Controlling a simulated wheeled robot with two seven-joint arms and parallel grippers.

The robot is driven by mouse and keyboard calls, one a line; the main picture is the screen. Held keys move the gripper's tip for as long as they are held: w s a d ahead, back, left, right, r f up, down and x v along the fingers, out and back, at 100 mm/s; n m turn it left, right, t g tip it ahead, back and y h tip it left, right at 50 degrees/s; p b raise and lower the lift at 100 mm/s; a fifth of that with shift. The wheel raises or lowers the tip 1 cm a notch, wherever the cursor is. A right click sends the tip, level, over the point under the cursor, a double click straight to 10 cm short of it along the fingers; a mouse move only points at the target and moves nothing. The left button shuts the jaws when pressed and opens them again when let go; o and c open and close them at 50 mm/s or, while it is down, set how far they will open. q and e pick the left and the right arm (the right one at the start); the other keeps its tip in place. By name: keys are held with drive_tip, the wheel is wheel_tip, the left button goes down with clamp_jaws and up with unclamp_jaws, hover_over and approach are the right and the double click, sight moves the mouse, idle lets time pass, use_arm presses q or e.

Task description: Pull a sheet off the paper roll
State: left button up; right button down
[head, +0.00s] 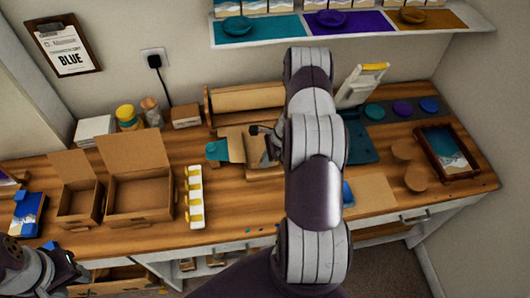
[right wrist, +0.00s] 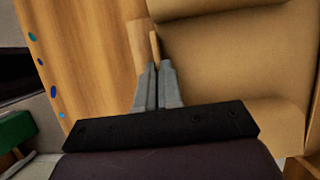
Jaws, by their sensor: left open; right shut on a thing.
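The brown paper roll (head: 248,97) lies in a wooden holder at the back of the bench, partly hidden by my right arm. A brown paper sheet (head: 236,138) extends forward from it over the bench. My right gripper (head: 266,131) is at the sheet's right side in the head view. In the right wrist view, the right gripper (right wrist: 158,72) is shut on a thin brown edge of the sheet, with a broad brown paper surface (right wrist: 235,55) beside the fingers. My left gripper (head: 72,268) is open and empty at the lower left, away from the roll.
Two open cardboard boxes (head: 140,208) stand left of centre, beside a white strip with yellow pieces (head: 194,198). A teal item (head: 217,150) lies by the sheet. A framed picture (head: 446,152) and round discs lie at right. Bare wood shows along the front.

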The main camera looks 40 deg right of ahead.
drive_tip(key=shift+s+a, duration=0.3)
drive_tip(key=shift+s, duration=0.25)
drive_tip(key=shift+f, duration=0.1)
drive_tip(key=shift+s, duration=0.1)
drive_tip(key=c, duration=1.3)
unclamp_jaws()
drive_tip(key=shift+d+r, duration=0.15)
drive_tip(key=shift+r, duration=0.3)
drive_tip(key=b+v, duration=0.2)
drive_tip(key=v, duration=1)
drive_tip(key=shift+s, duration=0.15)
drive_tip(key=shift+f, duration=0.1)
